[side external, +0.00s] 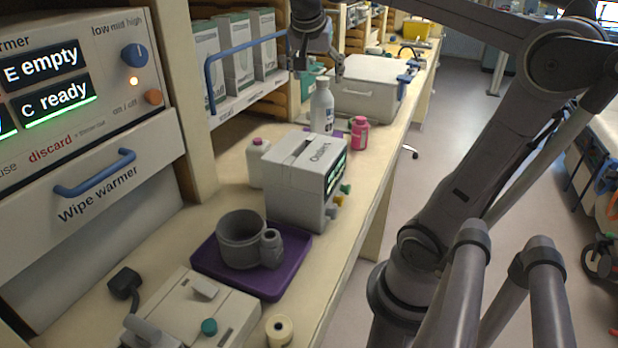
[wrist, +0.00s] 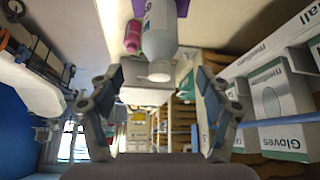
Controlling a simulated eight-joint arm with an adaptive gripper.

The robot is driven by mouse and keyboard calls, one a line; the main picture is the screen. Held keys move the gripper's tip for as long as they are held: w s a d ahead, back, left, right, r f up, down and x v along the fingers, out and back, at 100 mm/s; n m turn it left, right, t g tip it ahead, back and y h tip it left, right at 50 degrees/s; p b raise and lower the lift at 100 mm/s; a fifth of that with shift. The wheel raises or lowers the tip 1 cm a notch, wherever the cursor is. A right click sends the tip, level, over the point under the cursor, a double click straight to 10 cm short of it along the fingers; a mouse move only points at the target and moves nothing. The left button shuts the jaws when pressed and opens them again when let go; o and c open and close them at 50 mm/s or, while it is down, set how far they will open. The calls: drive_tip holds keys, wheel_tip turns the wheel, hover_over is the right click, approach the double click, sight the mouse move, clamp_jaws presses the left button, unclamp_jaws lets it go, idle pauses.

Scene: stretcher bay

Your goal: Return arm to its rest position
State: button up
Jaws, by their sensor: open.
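My gripper (side external: 318,66) is at the top middle of the side view, over the back part of the bench near the shelf of glove boxes. In the wrist view its two fingers (wrist: 158,90) stand wide apart with nothing between them. A white bottle (side external: 321,108) stands upright on the bench below and in front of the gripper. In the wrist view the white bottle (wrist: 160,40) shows at the top, apart from the fingers. My arm comes in from the right of the side view and arches over the aisle.
A lidded grey box (side external: 368,92) stands close behind the gripper. A pink bottle (side external: 359,133), a grey device (side external: 300,190) and a purple tray (side external: 290,275) with a grey pot (side external: 240,240) are along the bench. Glove boxes (side external: 238,60) and a blue rail (side external: 210,90) are at left.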

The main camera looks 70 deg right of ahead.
sight(321, 93)
drive_tip(key=shift+v, duration=0.75)
drive_tip(key=x, duration=1.2)
drive_tip(key=shift+f, duration=0.2)
drive_tip(key=shift+r, duration=0.15)
